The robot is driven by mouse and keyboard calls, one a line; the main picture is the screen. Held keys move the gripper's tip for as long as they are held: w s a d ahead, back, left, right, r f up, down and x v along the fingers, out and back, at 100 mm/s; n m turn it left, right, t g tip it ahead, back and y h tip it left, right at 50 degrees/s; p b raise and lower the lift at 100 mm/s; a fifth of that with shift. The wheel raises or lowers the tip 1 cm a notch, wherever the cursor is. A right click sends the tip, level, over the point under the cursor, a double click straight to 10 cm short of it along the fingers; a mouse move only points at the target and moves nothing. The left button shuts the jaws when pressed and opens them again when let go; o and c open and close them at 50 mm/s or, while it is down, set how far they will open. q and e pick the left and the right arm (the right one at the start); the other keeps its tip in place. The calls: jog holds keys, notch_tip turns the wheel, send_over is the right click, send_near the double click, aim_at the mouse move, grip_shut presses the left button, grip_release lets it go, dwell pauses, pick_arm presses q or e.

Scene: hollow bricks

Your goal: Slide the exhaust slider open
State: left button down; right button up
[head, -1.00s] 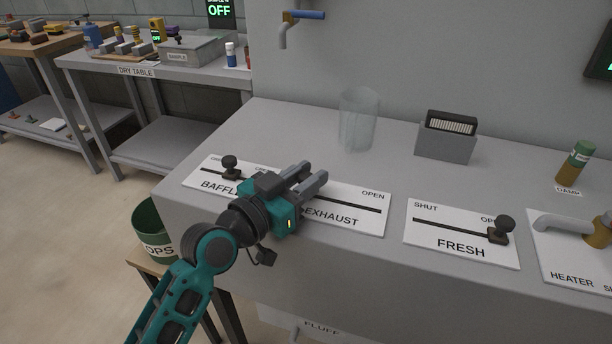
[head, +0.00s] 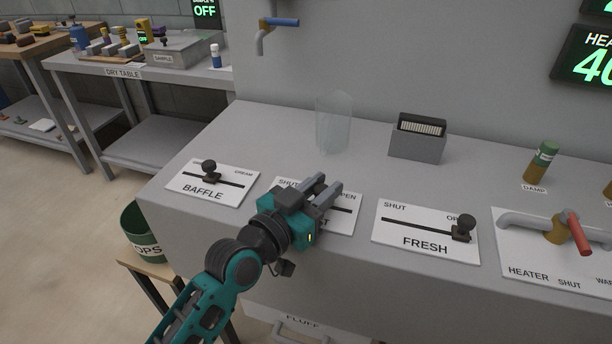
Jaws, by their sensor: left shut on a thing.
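The white exhaust panel (head: 341,224) lies on the grey counter between the baffle and fresh panels. Its right part shows, with the end of "OPEN", the end of its name and a stretch of dark slot to the right of my gripper. My left gripper (head: 327,190) is over the middle of this panel, its two grey fingers pointing to the back right. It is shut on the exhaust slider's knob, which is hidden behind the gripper. My right gripper is not in view.
The baffle panel (head: 228,192) with its knob (head: 209,167) is to the left. The fresh panel (head: 400,234) has its knob (head: 464,228) at the open end. Behind stand a clear beaker (head: 334,125) and a grey box (head: 417,146). The heater valve (head: 559,230) is at right.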

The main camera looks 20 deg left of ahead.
aim_at(337, 209)
pick_arm(q)
jog(key=shift+d+r+p, duration=0.2)
jog(key=shift+d+p, duration=0.1)
jog(key=shift+d, duration=0.8)
jog(key=shift+d+f, duration=0.1)
jog(key=shift+d, duration=0.35)
jog(key=shift+f, duration=0.1)
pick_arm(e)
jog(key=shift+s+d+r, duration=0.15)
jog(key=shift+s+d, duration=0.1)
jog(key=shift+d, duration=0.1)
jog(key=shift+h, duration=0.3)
pick_arm(q)
jog(key=c, duration=0.9)
grip_release()
jog(key=shift+c, duration=0.2)
jog(key=shift+s, duration=0.1)
jog(key=v, duration=1.3)
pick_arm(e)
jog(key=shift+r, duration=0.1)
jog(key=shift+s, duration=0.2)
